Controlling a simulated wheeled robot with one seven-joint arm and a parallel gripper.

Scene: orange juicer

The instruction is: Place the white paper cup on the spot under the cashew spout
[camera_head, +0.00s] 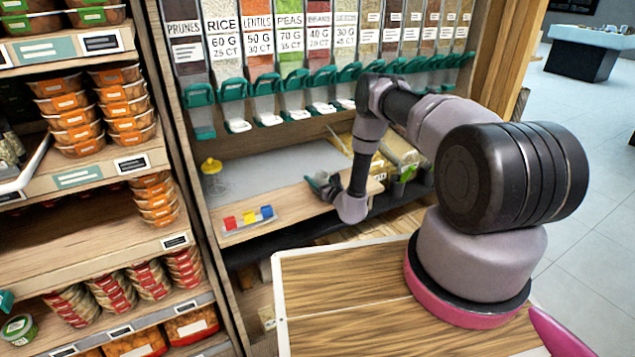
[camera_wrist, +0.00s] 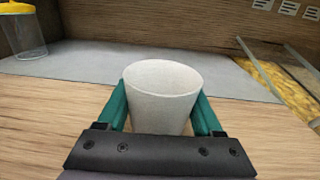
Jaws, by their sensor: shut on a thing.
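The white paper cup (camera_wrist: 160,100) is upright between the two green fingers of my gripper (camera_wrist: 160,112) in the wrist view. My gripper is shut on it. The cup's open rim faces up, and its lower part is hidden by the gripper body. In the head view my gripper (camera_head: 322,186) is low over the wooden shelf, below the dispensers; I cannot make out the cup there. A row of dispenser spouts (camera_head: 267,118) with green handles runs above the shelf. The readable labels include prunes, rice, lentils and peas; I cannot read a cashew label.
A grey mat (camera_head: 262,170) covers the shelf's back part. A clear container with a yellow lid (camera_head: 211,166) stands at its left. A tray with red, yellow and blue blocks (camera_head: 248,220) lies at the front left. Bins (camera_head: 398,150) of yellow goods are at the right.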

